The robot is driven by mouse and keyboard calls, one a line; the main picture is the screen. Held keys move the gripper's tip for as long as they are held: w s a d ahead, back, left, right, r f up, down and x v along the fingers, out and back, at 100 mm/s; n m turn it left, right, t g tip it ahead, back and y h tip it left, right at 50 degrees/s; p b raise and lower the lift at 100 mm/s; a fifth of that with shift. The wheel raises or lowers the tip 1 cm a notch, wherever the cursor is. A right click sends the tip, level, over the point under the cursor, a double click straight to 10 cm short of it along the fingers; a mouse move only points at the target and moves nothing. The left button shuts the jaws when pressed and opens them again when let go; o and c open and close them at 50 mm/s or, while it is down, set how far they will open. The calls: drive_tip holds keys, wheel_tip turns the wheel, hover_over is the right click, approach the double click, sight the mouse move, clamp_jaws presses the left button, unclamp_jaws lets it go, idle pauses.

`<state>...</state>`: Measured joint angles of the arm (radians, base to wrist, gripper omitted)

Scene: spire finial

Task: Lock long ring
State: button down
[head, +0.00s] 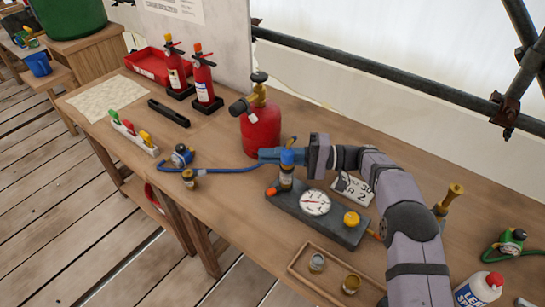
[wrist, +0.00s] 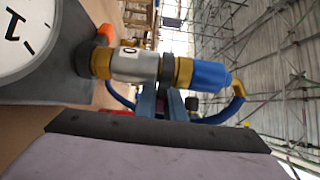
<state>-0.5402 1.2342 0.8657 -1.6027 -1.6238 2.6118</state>
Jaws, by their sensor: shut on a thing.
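A coupling stands upright on the grey gauge block (head: 338,227). Its long silver ring (wrist: 135,64) carries a dark mark and sits between a brass collar at the block and a narrower brass band below the blue hose end (wrist: 208,75). The blue end is seated in line on top, and its brass elbow leads to the blue hose (head: 235,170).
The white dial gauge (head: 315,202) and a yellow knob (head: 352,219) are on the block. A red cylinder (head: 261,130) stands close behind my gripper. A wooden tray (head: 335,275) with small cups lies in front.

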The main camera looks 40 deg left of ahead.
drive_tip(key=shift+s, duration=0.1)
idle(0.4)
drive_tip(key=c, duration=1.8)
unclamp_jaws()
drive_tip(key=shift+c, duration=0.2)
drive_tip(key=b+v, duration=0.2)
drive_tip(key=v, duration=0.5)
drive_tip(key=shift+r, duration=0.1)
